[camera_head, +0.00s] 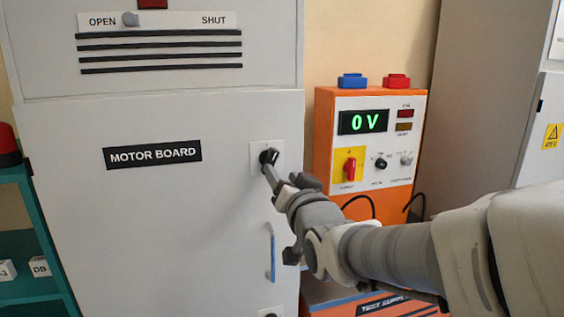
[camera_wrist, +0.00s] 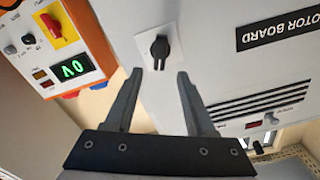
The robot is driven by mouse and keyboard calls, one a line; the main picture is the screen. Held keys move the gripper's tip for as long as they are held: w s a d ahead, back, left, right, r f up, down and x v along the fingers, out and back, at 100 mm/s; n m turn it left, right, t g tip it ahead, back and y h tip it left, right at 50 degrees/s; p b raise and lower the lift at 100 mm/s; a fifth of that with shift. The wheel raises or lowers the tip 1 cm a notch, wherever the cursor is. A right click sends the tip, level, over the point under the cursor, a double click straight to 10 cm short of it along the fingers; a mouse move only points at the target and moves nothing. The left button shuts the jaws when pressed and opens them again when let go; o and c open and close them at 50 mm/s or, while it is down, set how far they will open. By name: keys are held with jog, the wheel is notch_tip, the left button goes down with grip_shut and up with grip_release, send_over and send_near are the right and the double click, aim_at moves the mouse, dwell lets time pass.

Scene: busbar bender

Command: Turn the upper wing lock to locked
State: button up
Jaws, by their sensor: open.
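The upper wing lock (camera_head: 268,156) is a black wing knob on a pale square plate, on the right side of the MOTOR BOARD cabinet door (camera_head: 110,220). My gripper (camera_head: 270,173) is at the lock and partly covers it in the head view. In the wrist view the black wing (camera_wrist: 160,48) lies just beyond the fingertips, in line with the gap between them. My open gripper (camera_wrist: 159,75) has one finger to each side, with nothing held. I cannot tell whether either finger touches the knob, and no lock-position marking is readable.
Part of another plate with a dark knob (camera_head: 271,312) shows at the bottom edge. An orange test supply (camera_head: 324,135) reading 0 V stands to the right, with cables near my arm. A teal shelf (camera_head: 40,240) is at left.

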aim_at(272, 162)
jog(key=p+x, duration=0.1)
jog(key=x, duration=0.6)
jog(key=shift+w+a, duration=0.1)
jog(key=shift+w, duration=0.2)
grip_shut()
dwell(1.2)
